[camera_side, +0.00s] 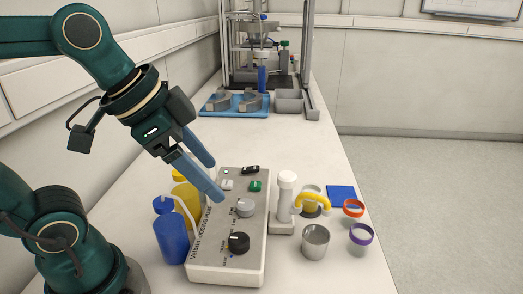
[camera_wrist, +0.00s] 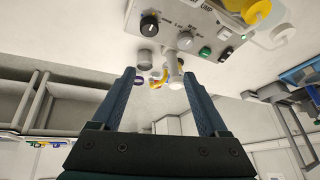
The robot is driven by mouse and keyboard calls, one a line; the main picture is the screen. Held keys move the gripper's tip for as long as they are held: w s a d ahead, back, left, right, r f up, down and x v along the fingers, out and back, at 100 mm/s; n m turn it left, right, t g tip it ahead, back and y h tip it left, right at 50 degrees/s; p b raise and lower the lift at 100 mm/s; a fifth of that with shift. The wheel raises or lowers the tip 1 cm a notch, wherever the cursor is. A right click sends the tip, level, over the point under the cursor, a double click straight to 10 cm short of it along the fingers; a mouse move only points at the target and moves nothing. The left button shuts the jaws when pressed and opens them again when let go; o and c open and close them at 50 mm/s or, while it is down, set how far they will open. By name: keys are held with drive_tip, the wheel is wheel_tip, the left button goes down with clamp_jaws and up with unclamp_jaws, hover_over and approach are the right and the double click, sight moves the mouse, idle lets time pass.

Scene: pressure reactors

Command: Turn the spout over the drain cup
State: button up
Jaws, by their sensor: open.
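The spout (camera_side: 316,198) is a yellow curved tube on a white post (camera_side: 287,190) right of the control box, bending towards the right. A grey metal cup (camera_side: 316,243) stands in front of it, and a second grey cup (camera_side: 309,189) is partly hidden behind the spout. I cannot tell which is the drain cup. My gripper (camera_side: 213,180) is open and empty above the control box, left of the spout and apart from it. In the wrist view the spout (camera_wrist: 157,82) and post (camera_wrist: 174,73) show between the fingers (camera_wrist: 158,72).
The control box (camera_side: 245,245) with knobs and buttons lies below my gripper. Blue (camera_side: 170,232) and yellow (camera_side: 186,190) bottles stand left of it. Orange-rimmed (camera_side: 353,208) and purple-rimmed (camera_side: 361,234) cups and a blue pad (camera_side: 341,194) lie at right.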

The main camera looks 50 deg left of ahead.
drive_tip(key=shift+s+a+f+n+y, duration=0.15)
drive_tip(key=shift+s+a+f+n, duration=0.1)
drive_tip(key=shift+s+f+n, duration=0.45)
drive_tip(key=shift+s+a+f+n+y, duration=0.25)
drive_tip(key=shift+s+f+n, duration=0.2)
drive_tip(key=shift+f+n, duration=0.3)
drive_tip(key=shift+s+a+f+n+y, duration=0.1)
drive_tip(key=shift+s+a+f+n, duration=0.2)
drive_tip(key=shift+s+f+n, duration=0.4)
drive_tip(key=shift+w, duration=0.1)
drive_tip(key=shift+c, duration=0.4)
